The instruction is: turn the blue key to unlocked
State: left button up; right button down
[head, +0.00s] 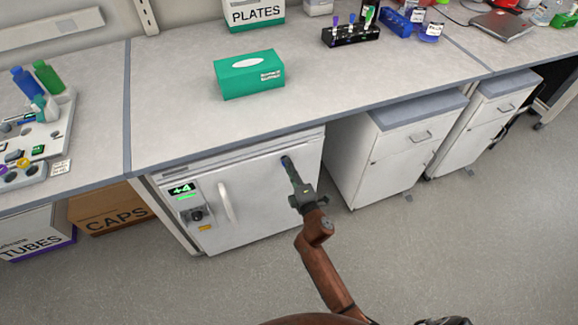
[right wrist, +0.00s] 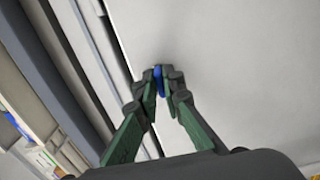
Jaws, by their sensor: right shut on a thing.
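The blue key (right wrist: 158,72) shows as a small blue piece between the fingertips in the right wrist view, against the white door of the under-bench fridge (head: 262,205). My right gripper (head: 286,160) is at the upper right part of that door, and it also shows in the right wrist view (right wrist: 160,82). Its fingers are shut on the blue key. In the head view the key is hidden by the fingers, so its turn angle cannot be told. My left gripper is not in view.
The fridge has a pale handle (head: 227,202) and a panel with a green "+4" display (head: 182,189). The bench (head: 165,120) overhangs it. A white drawer cabinet (head: 400,145) stands to the right. The floor in front is clear.

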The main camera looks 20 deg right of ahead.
jog(key=c, duration=2.3)
grip_release()
jog(key=shift+o, duration=1.1)
jog(key=shift+s, duration=0.1)
jog(key=s, duration=1.1)
jog(key=shift+s, duration=0.4)
